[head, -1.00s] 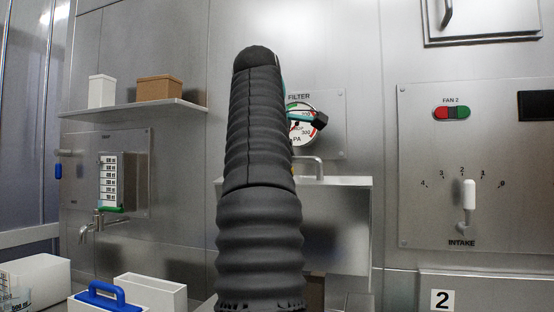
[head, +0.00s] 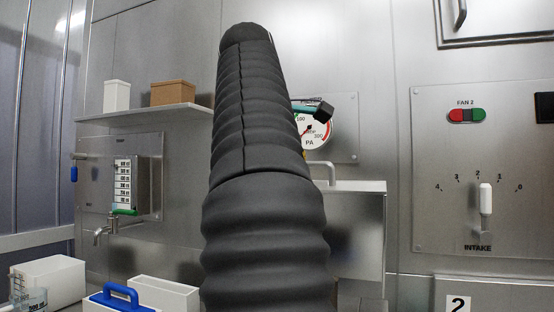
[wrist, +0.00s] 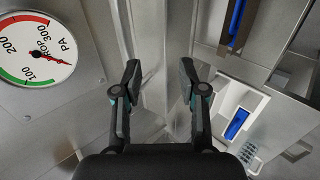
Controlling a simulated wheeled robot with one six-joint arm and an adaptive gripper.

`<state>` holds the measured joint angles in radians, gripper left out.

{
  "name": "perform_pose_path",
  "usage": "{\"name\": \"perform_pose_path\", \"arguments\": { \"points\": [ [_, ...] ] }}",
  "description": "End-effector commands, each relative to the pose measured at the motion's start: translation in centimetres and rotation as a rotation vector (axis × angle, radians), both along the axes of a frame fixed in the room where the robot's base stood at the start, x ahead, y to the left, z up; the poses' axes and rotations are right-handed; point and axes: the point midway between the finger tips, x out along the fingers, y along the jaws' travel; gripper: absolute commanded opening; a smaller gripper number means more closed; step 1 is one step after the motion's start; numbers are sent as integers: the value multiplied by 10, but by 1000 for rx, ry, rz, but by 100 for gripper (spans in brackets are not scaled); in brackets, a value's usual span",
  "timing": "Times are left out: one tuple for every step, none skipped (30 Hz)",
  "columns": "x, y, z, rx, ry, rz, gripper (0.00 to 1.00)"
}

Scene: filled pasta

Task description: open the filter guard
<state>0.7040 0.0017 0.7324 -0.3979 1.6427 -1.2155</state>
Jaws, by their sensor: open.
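A metal cover with a bar handle (head: 322,170) on top, likely the filter guard (head: 362,240), is on the wall below the filter gauge (head: 312,132). Its lid looks level, and my arm hides its left part. My gripper (head: 322,112) shows only as a dark fingertip and teal link in front of the gauge. In the wrist view my gripper (wrist: 157,85) is open and empty, fingers apart. The gauge (wrist: 35,48) lies to its left there. Metal edges run behind the fingers; I cannot tell whether they belong to the guard.
An intake panel (head: 430,200) with a white lever is at the right. A shelf (head: 150,112) with two boxes and a tap (head: 105,230) are at the left. A blue-handled carrier (head: 118,296) is at lower left. My arm blocks the middle of the head view.

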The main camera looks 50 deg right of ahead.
Motion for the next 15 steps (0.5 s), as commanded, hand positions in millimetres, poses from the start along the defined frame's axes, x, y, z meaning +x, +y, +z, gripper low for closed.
{"name": "perform_pose_path", "arguments": {
  "points": [
    [-3,10,1,-1,1,3,41],
    [-4,15,1,-1,0,4,41],
    [-6,20,0,0,1,3,41],
    [-8,24,1,-1,0,3,41],
    [-9,27,0,-1,1,3,41],
    [-10,31,0,-1,1,3,41],
    [-11,34,0,-1,0,3,41],
    [-11,37,0,-1,0,3,41],
    [-12,39,0,-1,-1,2,41],
    [-13,41,0,-1,0,1,41],
    [-13,42,0,-1,0,1,41],
    [-14,43,0,0,1,0,41],
    [-14,43,0,0,1,0,41],
    [-14,44,0,0,1,0,41],
    [-14,44,0,0,1,0,41]
  ]
}}
